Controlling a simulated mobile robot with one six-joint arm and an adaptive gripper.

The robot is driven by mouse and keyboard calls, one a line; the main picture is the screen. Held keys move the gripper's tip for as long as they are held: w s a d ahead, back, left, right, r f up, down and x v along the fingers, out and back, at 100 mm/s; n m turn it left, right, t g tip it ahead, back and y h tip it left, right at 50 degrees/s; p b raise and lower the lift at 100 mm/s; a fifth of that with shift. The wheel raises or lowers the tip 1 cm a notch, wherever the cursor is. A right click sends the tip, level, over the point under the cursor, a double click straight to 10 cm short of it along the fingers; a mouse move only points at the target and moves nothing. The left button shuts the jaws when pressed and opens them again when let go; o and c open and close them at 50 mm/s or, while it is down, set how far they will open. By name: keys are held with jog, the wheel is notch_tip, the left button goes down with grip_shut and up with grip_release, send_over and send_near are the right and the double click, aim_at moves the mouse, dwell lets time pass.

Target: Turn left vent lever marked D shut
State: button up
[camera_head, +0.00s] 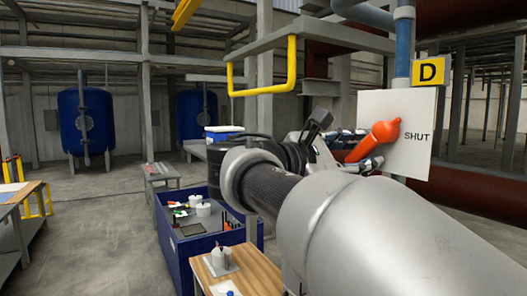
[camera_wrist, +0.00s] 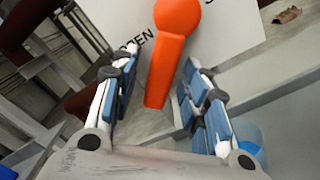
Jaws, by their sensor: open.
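The orange vent lever (camera_head: 374,139) is on a white plate (camera_head: 408,160) under a yellow sign marked D (camera_head: 429,71). Its handle slopes down-left from its round hub, away from the word SHUT at the right. In the wrist view the lever (camera_wrist: 168,60) hangs between the blue-padded fingers, beside partly hidden letters that look like OPEN. My gripper (camera_head: 345,146) is open around the handle's end, with gaps visible on both sides in the wrist view (camera_wrist: 158,88). The handle's far end partly hides behind the gripper in the head view.
A blue pipe (camera_head: 403,45) runs above the plate. A yellow handrail bar (camera_head: 263,91) hangs up-left of my gripper. A blue cart (camera_head: 180,250) with small items and a wooden-topped table (camera_head: 240,270) stand below left. Open floor lies further left.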

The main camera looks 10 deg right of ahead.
jog(key=shift+w+d, duration=0.15)
jog(key=shift+d, duration=0.35)
grip_shut()
dwell(0.5)
